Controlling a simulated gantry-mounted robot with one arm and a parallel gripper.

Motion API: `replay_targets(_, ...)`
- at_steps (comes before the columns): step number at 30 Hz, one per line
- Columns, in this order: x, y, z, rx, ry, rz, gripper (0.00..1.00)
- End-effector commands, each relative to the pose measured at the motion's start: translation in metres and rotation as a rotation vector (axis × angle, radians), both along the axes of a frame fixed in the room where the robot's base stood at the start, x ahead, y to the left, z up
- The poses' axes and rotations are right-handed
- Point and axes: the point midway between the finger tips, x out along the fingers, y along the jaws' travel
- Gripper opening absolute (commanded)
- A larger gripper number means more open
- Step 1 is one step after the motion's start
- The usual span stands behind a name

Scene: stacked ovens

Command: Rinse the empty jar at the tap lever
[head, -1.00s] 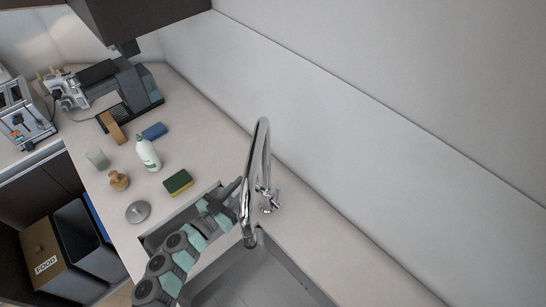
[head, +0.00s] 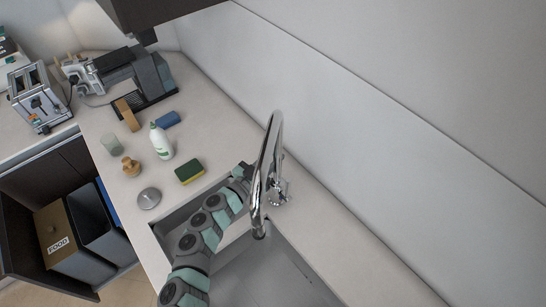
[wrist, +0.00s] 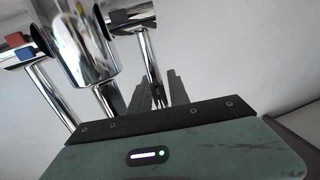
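A small translucent grey-green jar (head: 112,144) stands upright on the counter, left of the white bottle, and looks empty. The chrome tap (head: 266,172) rises at the sink's back edge, with its lever (head: 281,190) at its base. My gripper (head: 242,172) is by the tap, partly hidden behind the spout, far from the jar. In the wrist view, my gripper's dark fingers (wrist: 159,90) stand apart with nothing held. A thin chrome rod (wrist: 151,82) shows between or beyond them; contact is unclear. Chrome tap parts (wrist: 78,45) with a red-and-blue mark fill the left.
A sponge (head: 189,171), white bottle (head: 161,141), wooden-knobbed item (head: 130,167) and round metal lid (head: 149,199) stand left of the sink (head: 262,275). The white wall is close behind the tap.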

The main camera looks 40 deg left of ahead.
Motion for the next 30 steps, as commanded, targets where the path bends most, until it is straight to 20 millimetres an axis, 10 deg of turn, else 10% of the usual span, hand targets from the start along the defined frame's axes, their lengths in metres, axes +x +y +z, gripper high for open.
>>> replay_targets(10, -0.0002, -0.0001, 0.0003, 0.001, -0.001, 0.000, 0.00)
replay_targets(30, 0.0000, -0.0004, 0.0010, 0.001, -0.002, -0.002, 0.00)
